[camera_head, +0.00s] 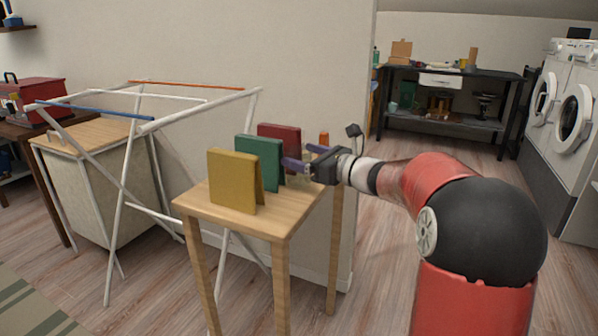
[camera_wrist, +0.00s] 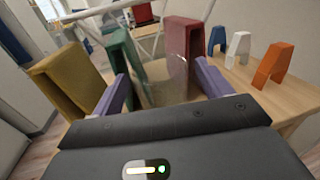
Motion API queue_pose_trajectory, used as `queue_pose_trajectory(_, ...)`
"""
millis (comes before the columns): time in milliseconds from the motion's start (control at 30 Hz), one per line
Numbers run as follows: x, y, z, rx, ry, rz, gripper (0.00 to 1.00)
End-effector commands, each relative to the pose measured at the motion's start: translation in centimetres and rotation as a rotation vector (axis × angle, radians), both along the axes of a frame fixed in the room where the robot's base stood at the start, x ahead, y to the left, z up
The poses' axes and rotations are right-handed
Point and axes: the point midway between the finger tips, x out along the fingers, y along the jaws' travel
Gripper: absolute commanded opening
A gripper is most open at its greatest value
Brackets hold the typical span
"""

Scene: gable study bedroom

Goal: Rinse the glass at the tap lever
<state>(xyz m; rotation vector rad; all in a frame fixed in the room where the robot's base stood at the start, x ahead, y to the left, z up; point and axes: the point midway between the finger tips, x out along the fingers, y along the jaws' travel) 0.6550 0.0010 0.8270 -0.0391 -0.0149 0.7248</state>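My gripper (camera_head: 299,157) reaches over the small wooden table from the right, with its purple fingers apart. In the wrist view its fingers (camera_wrist: 160,82) stand to either side of a faint, see-through shape, which looks like the glass (camera_wrist: 172,82). The glass seems to stand on the table close to the green and red blocks. Its outline is hard to make out, and I cannot see any finger touching it. I cannot make out a tap lever in either view.
Upright yellow (camera_head: 232,180), green (camera_head: 259,161) and red (camera_head: 279,138) blocks crowd the table (camera_head: 270,225). Small blue (camera_wrist: 217,41), white (camera_wrist: 238,48) and orange (camera_wrist: 275,65) stands are at right in the wrist view. A white-framed rack (camera_head: 115,200) stands left; a wall is behind.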

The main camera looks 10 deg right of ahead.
Motion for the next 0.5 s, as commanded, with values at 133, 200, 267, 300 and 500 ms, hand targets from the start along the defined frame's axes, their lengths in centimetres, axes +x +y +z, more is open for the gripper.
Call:
queue_pose_trajectory(133,-0.02,-0.02,0.0,0.0,0.0,0.0,0.58)
queue_pose_trajectory(200,-0.02,-0.02,0.0,0.0,0.0,0.0,0.49)
queue_pose_trajectory(267,-0.02,-0.02,0.0,0.0,0.0,0.0,0.41)
queue_pose_trajectory(300,-0.03,-0.03,0.0,0.0,0.0,0.0,0.36)
queue_pose_trajectory(500,-0.04,-0.02,0.05,-0.001,-0.001,0.0,0.29)
